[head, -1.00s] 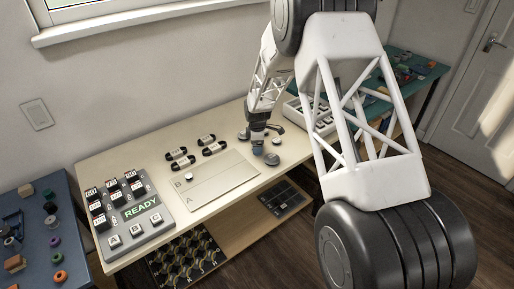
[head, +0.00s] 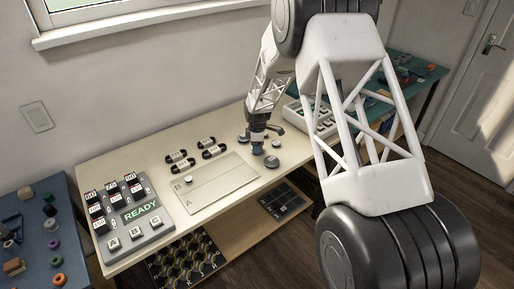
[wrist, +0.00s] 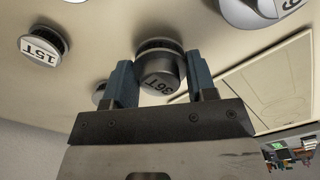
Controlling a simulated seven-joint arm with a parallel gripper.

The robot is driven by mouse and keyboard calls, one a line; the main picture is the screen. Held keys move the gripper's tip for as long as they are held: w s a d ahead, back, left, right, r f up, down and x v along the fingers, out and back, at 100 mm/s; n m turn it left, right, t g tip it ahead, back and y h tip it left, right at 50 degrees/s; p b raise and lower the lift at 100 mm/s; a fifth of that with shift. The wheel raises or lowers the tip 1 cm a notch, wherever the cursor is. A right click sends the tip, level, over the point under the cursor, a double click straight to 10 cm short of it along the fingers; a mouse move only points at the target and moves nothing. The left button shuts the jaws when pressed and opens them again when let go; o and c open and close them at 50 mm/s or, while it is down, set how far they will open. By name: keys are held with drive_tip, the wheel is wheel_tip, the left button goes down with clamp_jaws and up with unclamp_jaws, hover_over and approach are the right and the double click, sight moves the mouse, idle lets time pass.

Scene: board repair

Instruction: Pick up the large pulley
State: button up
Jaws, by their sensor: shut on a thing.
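My gripper (wrist: 160,82) is shut on a dark grey pulley (wrist: 160,68), with one blue-grey finger on each side of it. The label on its face seems to read 36T. Whether it touches the table is unclear. A wider pale pulley (wrist: 250,10) is cut off at the wrist view's upper right; its label is only partly visible. A smaller pulley marked 15T (wrist: 42,50) stands at the left. In the head view my gripper (head: 257,149) is low over the table, beside a broad grey disc (head: 271,162); the held pulley is hard to make out there.
A flat board marked A and B (head: 225,190) lies left of my gripper. Several dark cylinders and a control panel reading READY (head: 137,212) stand further left. A compartmented tray (head: 298,117) is behind right. Another part peeks out behind my left finger in the wrist view.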

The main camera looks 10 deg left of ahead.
drive_tip(key=shift+r, duration=0.45)
drive_tip(key=shift+s+d+r, duration=0.1)
drive_tip(key=shift+s+r, duration=0.1)
drive_tip(key=shift+r, duration=0.7)
drive_tip(key=s+d, duration=0.1)
drive_tip(key=s, duration=0.4)
drive_tip(key=s+d+r, duration=0.1)
drive_tip(key=s+d, duration=0.1)
drive_tip(key=s, duration=0.2)
drive_tip(key=s+d, duration=0.2)
drive_tip(key=s, duration=0.3)
drive_tip(key=shift+s+r, duration=0.2)
drive_tip(key=shift+s, duration=0.15)
drive_tip(key=a+r, duration=0.1)
drive_tip(key=a, duration=0.6)
drive_tip(key=a+r, duration=0.1)
drive_tip(key=a, duration=0.3)
drive_tip(key=shift+w+a+r, duration=0.1)
drive_tip(key=shift+w+r, duration=0.2)
drive_tip(key=s+a+r, duration=0.1)
drive_tip(key=a+r, duration=0.2)
drive_tip(key=a, duration=0.9)
drive_tip(key=shift+s+a, duration=0.3)
drive_tip(key=shift+s, duration=0.1)
drive_tip(key=shift+f, duration=4.4)
